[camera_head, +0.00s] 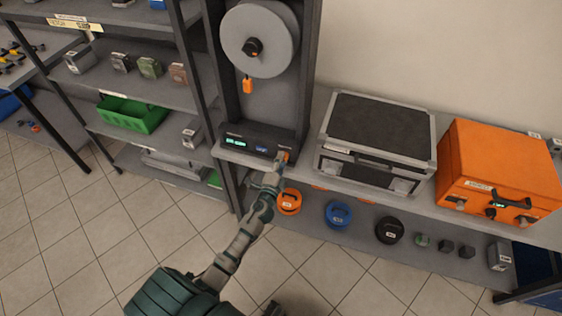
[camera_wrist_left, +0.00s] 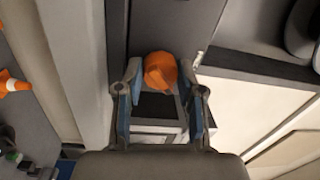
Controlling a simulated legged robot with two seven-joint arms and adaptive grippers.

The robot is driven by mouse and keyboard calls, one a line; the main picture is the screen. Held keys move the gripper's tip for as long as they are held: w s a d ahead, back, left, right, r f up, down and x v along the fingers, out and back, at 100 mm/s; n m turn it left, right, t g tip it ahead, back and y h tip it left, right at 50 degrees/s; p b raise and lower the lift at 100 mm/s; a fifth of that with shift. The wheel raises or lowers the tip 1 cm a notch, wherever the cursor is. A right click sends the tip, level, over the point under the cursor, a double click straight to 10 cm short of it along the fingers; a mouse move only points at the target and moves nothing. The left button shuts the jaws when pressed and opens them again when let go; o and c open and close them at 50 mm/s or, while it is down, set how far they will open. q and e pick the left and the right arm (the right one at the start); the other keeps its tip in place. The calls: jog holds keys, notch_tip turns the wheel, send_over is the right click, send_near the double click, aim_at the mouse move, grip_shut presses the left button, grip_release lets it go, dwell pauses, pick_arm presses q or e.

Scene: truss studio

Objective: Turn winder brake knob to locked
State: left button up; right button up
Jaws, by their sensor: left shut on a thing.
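The winder (camera_head: 262,100) is a dark upright frame with a large grey disc (camera_head: 258,38) and a control panel with lit displays (camera_head: 236,142) at its base. The orange brake knob (camera_head: 287,157) is at the right end of that panel. My left gripper (camera_head: 280,160) reaches up to it and is shut on it. In the left wrist view the orange knob (camera_wrist_left: 160,71) sits between the two fingertips, and its far side is hidden. I cannot read whether the knob stands at locked. My right gripper is not in view.
A dark-topped case (camera_head: 376,125) and an orange case (camera_head: 495,170) stand on the bench to the right. Orange, blue and black round items (camera_head: 338,214) sit on the shelf below. Shelving with a green bin (camera_head: 131,114) stands left. The tiled floor is clear.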

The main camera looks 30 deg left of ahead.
pick_arm(q)
jog(key=shift+d+f+m, duration=0.15)
jog(key=shift+m, duration=0.75)
jog(key=shift+f+m+h, duration=0.1)
jog(key=shift+m+h, duration=0.2)
jog(key=shift+m, duration=0.9)
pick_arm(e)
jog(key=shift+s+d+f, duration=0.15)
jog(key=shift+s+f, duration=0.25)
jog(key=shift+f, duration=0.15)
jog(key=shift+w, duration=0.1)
pick_arm(q)
jog(key=shift+s, duration=0.1)
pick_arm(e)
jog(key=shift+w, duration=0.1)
pick_arm(q)
jog(key=o, duration=1.1)
jog(key=shift+o, duration=0.2)
